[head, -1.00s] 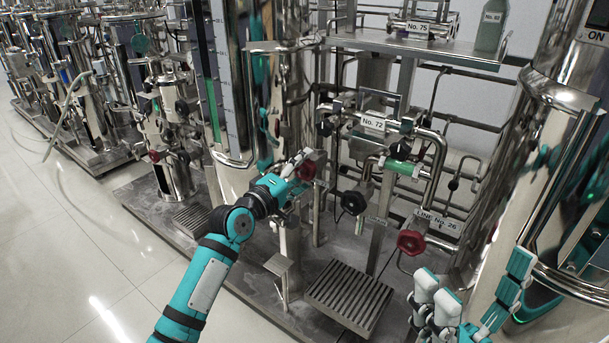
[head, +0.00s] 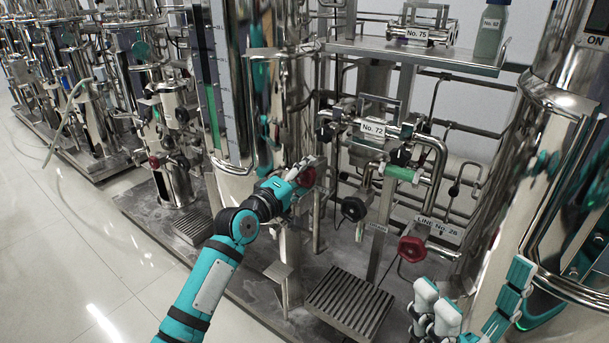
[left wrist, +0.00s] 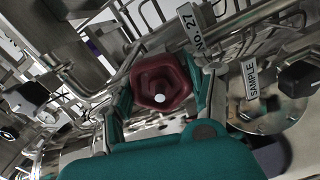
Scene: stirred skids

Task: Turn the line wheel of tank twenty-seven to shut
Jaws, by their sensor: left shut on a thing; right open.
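A dark red line wheel (head: 307,177) sits on the skid pipework left of centre in the head view. My right gripper (head: 435,308) is open and empty at the lower right, below another red wheel.
The other red wheel (head: 412,249) stands by a LINE No. 26 plate (head: 438,228). A black knob (head: 353,208) lies between the wheels. A grating (head: 348,300) lies below. Bare floor (head: 60,250) is left.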

